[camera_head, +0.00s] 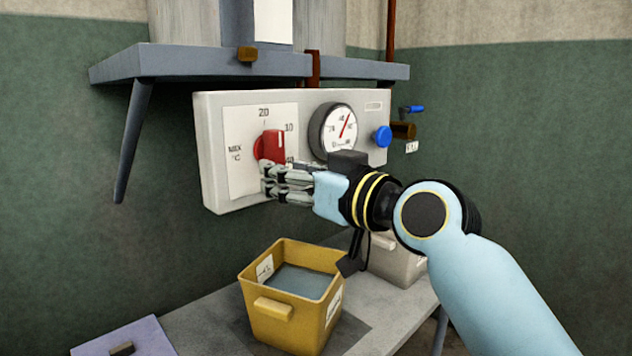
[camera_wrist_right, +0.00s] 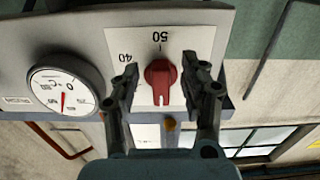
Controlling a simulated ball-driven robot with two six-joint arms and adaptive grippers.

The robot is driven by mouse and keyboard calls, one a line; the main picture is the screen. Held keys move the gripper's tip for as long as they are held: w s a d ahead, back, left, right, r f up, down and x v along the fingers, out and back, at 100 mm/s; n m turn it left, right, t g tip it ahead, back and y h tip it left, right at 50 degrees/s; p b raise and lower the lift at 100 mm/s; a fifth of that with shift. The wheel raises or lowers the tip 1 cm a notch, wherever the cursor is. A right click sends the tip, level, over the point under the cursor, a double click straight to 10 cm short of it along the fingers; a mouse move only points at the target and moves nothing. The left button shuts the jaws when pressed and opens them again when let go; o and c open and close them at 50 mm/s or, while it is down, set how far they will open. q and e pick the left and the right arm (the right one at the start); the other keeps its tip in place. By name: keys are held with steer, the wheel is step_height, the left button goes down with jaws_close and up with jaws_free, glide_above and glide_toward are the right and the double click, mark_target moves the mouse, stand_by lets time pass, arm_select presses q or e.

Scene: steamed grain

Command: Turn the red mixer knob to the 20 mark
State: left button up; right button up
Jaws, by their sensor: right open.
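The red mixer knob (camera_head: 270,147) sits on the white dial plate at the left of the grey control panel. My right gripper (camera_head: 268,181) is at the knob's lower edge in the head view, partly hiding the lower dial. In the wrist view the knob (camera_wrist_right: 160,80) lies between the two spread fingers of my right gripper (camera_wrist_right: 158,82), with a gap on each side. That view is upside down; the knob's narrow end points down there. My left gripper is not in view.
A round gauge (camera_head: 332,131) and a blue button (camera_head: 381,136) are right of the dial. A grey shelf (camera_head: 180,64) overhangs the panel. Below stand a yellow bin (camera_head: 279,318) and a grey box (camera_head: 393,262) on a table.

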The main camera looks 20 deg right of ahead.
steer(key=v, duration=1)
steer(key=shift+s, duration=0.35)
steer(key=shift+d, duration=0.1)
steer(key=w+d+f+m+g+h, duration=0.1)
steer(key=d+f+m+g+h, duration=0.15)
steer(key=f, duration=1.05)
steer(key=d+f+m+g+h, duration=0.1)
steer(key=d+f+g+h, duration=0.15)
steer(key=f, duration=1.05)
steer(key=s+d+f+g, duration=0.2)
steer(key=s+f, duration=0.2)
steer(key=f, duration=0.5)
steer(key=s+d+f+g, duration=0.2)
steer(key=s+f, duration=0.3)
steer(key=f, duration=0.5)
steer(key=s+f+g+h, duration=0.2)
steer(key=s+f+g, duration=0.2)
steer(key=s+f, duration=1.1)
steer(key=s+f+g, duration=0.1)
steer(key=s+f, duration=0.1)
steer(key=s, duration=0.8)
steer(key=s+d+f+g, duration=0.1)
steer(key=s+f+g, duration=0.1)
steer(key=s, duration=0.8)
steer(key=shift+s+f+g, duration=0.15)
steer(key=shift+f+g, duration=0.15)
steer(key=shift+f, duration=0.5)
steer(key=shift+d, duration=0.1)
